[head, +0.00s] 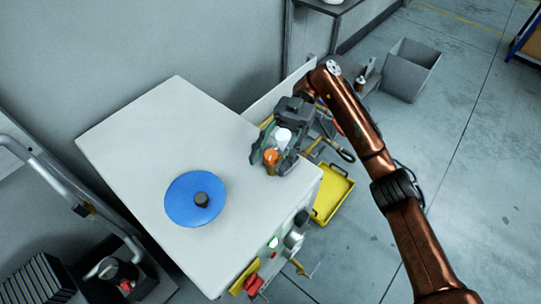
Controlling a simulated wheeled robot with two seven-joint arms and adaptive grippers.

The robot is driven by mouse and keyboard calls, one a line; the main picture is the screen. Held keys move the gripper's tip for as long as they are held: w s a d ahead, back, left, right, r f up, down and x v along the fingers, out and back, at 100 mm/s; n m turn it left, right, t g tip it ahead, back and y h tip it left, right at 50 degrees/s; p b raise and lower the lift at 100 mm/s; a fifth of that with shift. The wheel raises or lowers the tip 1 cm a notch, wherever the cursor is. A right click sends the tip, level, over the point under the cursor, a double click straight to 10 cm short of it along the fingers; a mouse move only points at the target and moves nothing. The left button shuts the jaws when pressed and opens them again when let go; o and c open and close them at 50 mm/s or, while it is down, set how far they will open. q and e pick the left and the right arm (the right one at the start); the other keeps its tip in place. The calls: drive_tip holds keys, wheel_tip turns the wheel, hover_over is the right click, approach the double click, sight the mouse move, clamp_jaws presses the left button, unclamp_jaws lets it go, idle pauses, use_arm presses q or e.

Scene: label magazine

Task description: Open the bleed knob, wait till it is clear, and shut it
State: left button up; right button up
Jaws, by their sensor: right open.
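My right gripper (270,150) is open above the right end of a white cabinet top (150,130). A small orange knob-like part (271,157) shows at its fingers, with a rounded white part (283,136) just behind it. The gripper hides much of both, and I cannot tell whether a finger touches the orange part. Which part is the bleed knob is not clear from this view. A blue disc (180,205) with a dark round hub (202,200) lies on the cabinet top, left of the gripper. My left gripper is not in view.
Small fittings, including a silver cylinder (294,240) and a red part (254,285), stick out from the cabinet's front side. A yellow tray (333,190) is on the right. A grey bin (411,68) stands farther back. The floor at right is clear.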

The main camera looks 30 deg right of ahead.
sight(271, 155)
wheel_tip(271, 155, up, 10)
idle(0.5)
